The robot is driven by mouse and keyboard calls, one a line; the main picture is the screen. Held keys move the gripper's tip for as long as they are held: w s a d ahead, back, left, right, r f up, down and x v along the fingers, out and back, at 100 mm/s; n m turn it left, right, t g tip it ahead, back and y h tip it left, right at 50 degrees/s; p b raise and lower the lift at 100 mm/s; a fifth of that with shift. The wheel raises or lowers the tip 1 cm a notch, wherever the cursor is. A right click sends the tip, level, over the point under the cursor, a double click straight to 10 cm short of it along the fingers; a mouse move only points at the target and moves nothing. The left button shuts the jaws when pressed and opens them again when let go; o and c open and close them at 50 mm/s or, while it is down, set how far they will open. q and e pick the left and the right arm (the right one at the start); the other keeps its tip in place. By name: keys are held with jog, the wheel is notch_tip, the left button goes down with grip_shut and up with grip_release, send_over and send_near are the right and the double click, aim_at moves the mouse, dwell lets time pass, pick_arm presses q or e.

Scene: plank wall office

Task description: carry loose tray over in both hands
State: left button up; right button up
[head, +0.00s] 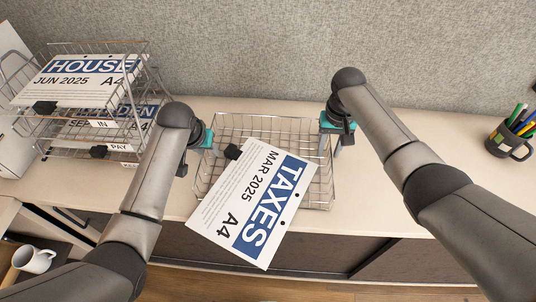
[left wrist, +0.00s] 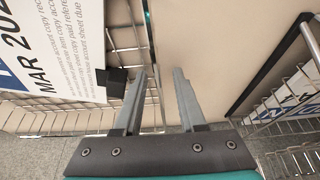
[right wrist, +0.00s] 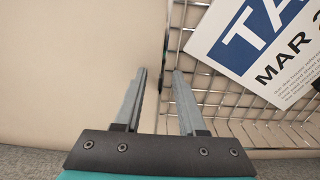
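The loose wire tray (head: 265,122) sits on the desk between my two grippers. A TAXES MAR 2025 sheet (head: 262,205) with a black clip lies slantwise in it and sticks out over its front edge. My left gripper (head: 193,162) is at the tray's left side; in the left wrist view its fingers (left wrist: 160,75) are apart, with the tray's wire side (left wrist: 130,35) between them. My right gripper (head: 331,147) is at the right side; in the right wrist view its fingers (right wrist: 159,72) are also apart, with the tray's edge (right wrist: 180,40) between them.
A wire tray rack (head: 147,68) holding HOUSE and other sheets stands at the left. A dark mug of pens (head: 508,143) is at the far right. A white mug (head: 33,259) is lower left. Desk (head: 385,185) right of the tray is clear; a grey panel (head: 250,45) stands behind.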

pick_arm(q)
grip_shut()
pick_arm(e)
grip_shut()
dwell(1.2)
